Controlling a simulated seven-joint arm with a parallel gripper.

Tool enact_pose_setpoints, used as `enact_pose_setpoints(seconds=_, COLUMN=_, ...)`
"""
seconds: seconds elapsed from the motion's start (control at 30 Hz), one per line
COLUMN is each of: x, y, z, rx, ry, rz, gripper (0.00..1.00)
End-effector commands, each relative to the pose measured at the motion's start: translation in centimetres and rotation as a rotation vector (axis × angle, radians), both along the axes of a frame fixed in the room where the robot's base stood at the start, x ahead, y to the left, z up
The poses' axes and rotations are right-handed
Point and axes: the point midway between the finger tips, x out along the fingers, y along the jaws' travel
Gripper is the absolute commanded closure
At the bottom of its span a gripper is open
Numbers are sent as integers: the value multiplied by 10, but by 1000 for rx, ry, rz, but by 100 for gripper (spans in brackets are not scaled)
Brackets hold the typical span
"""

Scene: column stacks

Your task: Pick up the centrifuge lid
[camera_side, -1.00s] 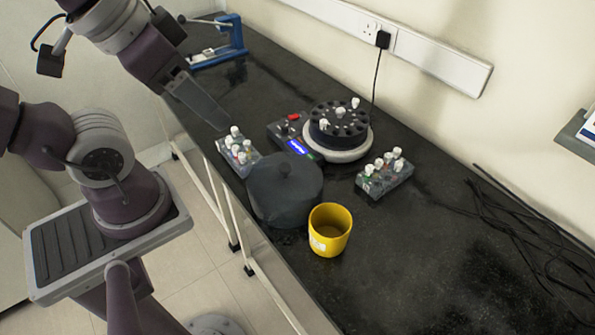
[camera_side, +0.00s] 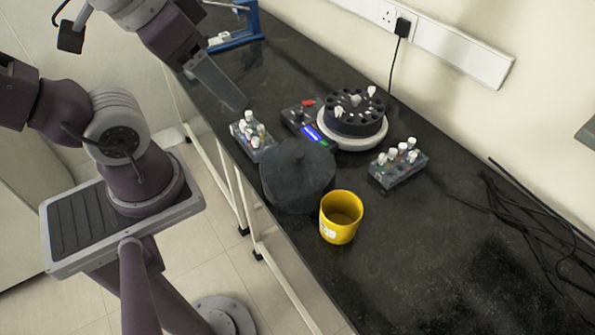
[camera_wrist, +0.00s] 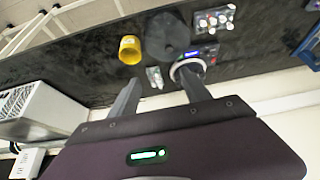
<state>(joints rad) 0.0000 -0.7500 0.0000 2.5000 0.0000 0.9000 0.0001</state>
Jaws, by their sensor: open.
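The centrifuge lid (camera_side: 298,182) is a dark grey round cover with a small knob on top. It sits on the black bench, behind and left of a yellow cup. In the wrist view the lid (camera_wrist: 168,36) is beyond the fingers, near the top middle. The centrifuge (camera_side: 352,120) stands uncovered behind the lid, its rotor holding a few white-capped tubes. My gripper (camera_side: 238,103) is up and to the left of the lid in the side view, apart from it. In the wrist view my gripper (camera_wrist: 160,77) has its two fingers spread with nothing held between them.
The yellow cup (camera_side: 341,218) stands close to the lid. Tube racks stand left (camera_side: 252,137) and right (camera_side: 398,170) of the centrifuge. Black cables (camera_side: 510,210) lie at the right. A blue-framed device (camera_side: 236,28) is at the far end. The bench's near right part is clear.

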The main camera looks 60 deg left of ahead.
Motion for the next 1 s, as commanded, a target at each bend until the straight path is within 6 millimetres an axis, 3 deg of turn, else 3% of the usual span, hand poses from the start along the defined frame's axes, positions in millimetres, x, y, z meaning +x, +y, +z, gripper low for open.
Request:
enact_pose_setpoints(seconds=0.47, x=1, y=0, z=-1, rx=7, ry=3, rz=-4, gripper=49)
enact_pose_setpoints(seconds=0.57, x=16, y=7, z=-9, rx=103, ry=61, rz=-71, gripper=49)
enact_pose_setpoints(seconds=0.67, x=49, y=22, z=-33, rx=272, ry=207, rz=-277, gripper=49)
enact_pose_setpoints(seconds=0.77, x=83, y=35, z=-71, rx=364, ry=355, rz=-589, gripper=49)
enact_pose_setpoints(seconds=0.9, x=117, y=41, z=-127, rx=335, ry=416, rz=-1013, gripper=49)
enact_pose_setpoints(seconds=1.0, x=130, y=38, z=-153, rx=287, ry=373, rz=-1219, gripper=49)
